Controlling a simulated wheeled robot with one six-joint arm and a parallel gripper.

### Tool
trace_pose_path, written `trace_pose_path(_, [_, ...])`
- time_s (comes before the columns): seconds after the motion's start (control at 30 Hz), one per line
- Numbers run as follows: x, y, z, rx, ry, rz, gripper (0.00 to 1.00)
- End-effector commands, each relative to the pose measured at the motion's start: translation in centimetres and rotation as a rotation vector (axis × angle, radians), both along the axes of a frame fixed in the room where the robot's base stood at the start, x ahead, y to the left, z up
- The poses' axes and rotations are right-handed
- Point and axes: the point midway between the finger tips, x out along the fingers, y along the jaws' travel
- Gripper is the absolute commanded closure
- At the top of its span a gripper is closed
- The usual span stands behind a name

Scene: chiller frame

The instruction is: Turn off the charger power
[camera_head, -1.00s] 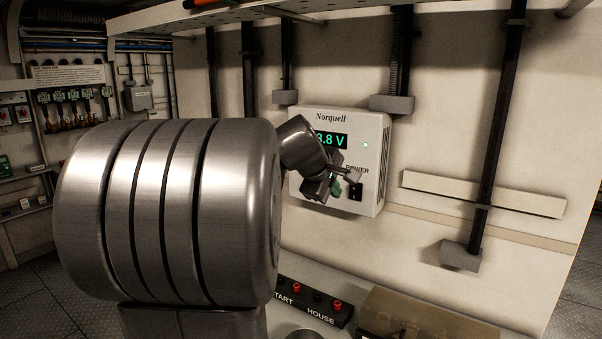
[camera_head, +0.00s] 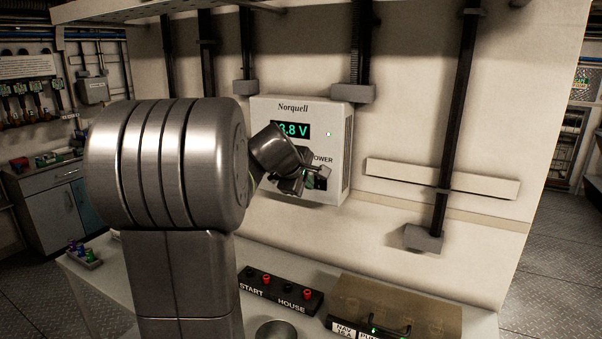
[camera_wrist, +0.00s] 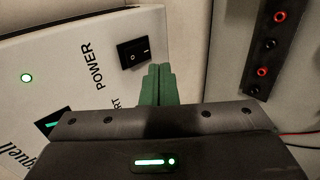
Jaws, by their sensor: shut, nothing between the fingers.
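The charger (camera_head: 340,150) is a white box marked Norquell on the wall, with a green display partly hidden by my arm, reading "3.8 V" where visible. A small green light (camera_wrist: 26,78) glows on the charger face. My gripper (camera_head: 324,172) is in front of the charger's lower right, by the switch. In the wrist view its green fingers (camera_wrist: 160,69) are closed together and empty, tips just below and right of the switch, with no clear contact.
Below the charger, a bench holds a black START/HOUSE terminal strip (camera_head: 280,292) and a brownish box with a handle (camera_head: 425,306). Vertical black conduits (camera_head: 458,130) and a pale rail (camera_head: 440,179) are on the wall to the right.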

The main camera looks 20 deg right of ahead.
Motion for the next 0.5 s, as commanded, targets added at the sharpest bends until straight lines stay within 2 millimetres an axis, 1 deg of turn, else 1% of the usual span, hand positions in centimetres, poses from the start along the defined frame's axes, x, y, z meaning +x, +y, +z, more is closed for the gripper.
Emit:
trace_pose_path(0.1, [1.1, -1.4, -1.5, 0.002, 0.002, -0.002, 1.00])
trace_pose_path(0.13, [1.4, -1.7, -1.6, 0.002, 0.002, -0.002, 1.00])
trace_pose_path(0.17, [1.7, -2.1, -1.1, 0.001, -0.001, -0.002, 1.00])
trace_pose_path(0.3, [2.9, -3.3, -0.9, 0.001, -0.001, 0.000, 1.00])
trace_pose_path(0.5, [3.6, -4.2, -0.9, 0.001, -0.002, 0.001, 1.00])
